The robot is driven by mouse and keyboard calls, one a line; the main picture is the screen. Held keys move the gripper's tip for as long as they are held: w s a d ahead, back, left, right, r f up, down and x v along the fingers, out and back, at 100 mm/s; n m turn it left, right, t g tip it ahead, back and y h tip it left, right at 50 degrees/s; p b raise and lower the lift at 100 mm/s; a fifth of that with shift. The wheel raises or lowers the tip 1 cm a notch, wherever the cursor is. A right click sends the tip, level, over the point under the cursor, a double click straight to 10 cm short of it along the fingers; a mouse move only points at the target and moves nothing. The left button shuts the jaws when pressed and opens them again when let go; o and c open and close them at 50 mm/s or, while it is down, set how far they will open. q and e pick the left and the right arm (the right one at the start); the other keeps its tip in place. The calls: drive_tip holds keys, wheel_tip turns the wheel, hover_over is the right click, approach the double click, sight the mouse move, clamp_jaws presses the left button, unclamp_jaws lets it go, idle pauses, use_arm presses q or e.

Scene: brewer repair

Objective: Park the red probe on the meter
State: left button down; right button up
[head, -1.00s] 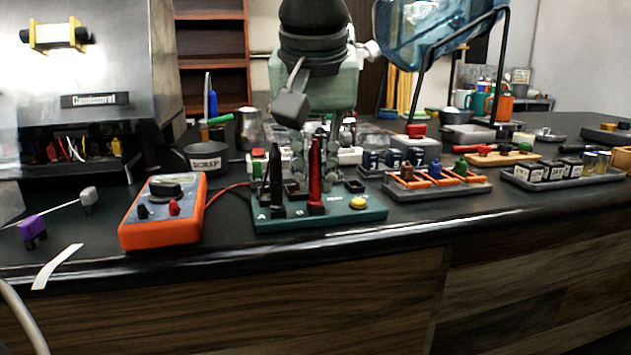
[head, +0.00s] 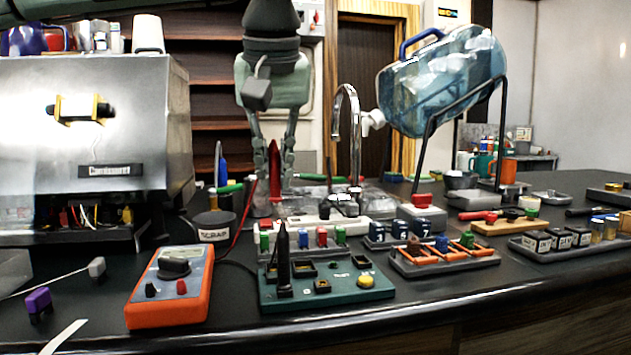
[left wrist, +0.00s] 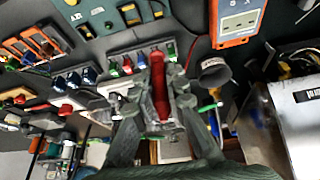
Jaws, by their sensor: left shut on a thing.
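My left gripper (head: 272,192) comes down from above and is shut on the red probe (head: 274,165), which it holds upright in the air behind the green board. The red probe (left wrist: 159,85) also shows between the fingers in the left wrist view. A red lead runs down from it towards the orange meter (head: 171,286), which lies to the left of the green board (head: 330,290). The meter also shows at the top of the left wrist view (left wrist: 238,25). The black probe (head: 284,262) stands upright on the board's left side. My right gripper is not in view.
A dark scrap cup (head: 213,228) stands behind the meter. A tray with orange parts (head: 443,262) is to the right, and a purple clip (head: 38,302) lies left of the meter. The front counter edge is near the meter.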

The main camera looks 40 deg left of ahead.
use_arm(q)
drive_tip(key=shift+s+a+f+n+g+y+b, duration=0.15)
drive_tip(key=shift+s+a+f+n+g+b, duration=0.55)
drive_tip(key=shift+a, duration=1.9)
drive_tip(key=shift+s+a+f+n+t+y+b, duration=0.15)
drive_tip(key=shift+a+f+n, duration=0.55)
drive_tip(key=shift+a+f, duration=1.45)
drive_tip(key=shift+s+a+f+n+g+y+b, duration=0.3)
drive_tip(key=shift+s+a+f+n, duration=0.3)
drive_tip(key=shift+a, duration=2.5)
drive_tip(key=shift+w+f+b, duration=0.1)
drive_tip(key=shift+f+b, duration=0.5)
drive_tip(key=shift+f, duration=0.05)
drive_tip(key=shift+f+b, duration=0.2)
drive_tip(key=shift+b, duration=0.1)
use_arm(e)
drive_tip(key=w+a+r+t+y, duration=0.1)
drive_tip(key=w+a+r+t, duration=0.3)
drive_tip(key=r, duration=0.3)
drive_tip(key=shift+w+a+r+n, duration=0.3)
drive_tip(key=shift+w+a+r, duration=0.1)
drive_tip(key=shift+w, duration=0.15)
use_arm(q)
drive_tip(key=shift+p, duration=0.7)
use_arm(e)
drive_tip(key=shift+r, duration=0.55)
use_arm(q)
drive_tip(key=shift+f, duration=0.65)
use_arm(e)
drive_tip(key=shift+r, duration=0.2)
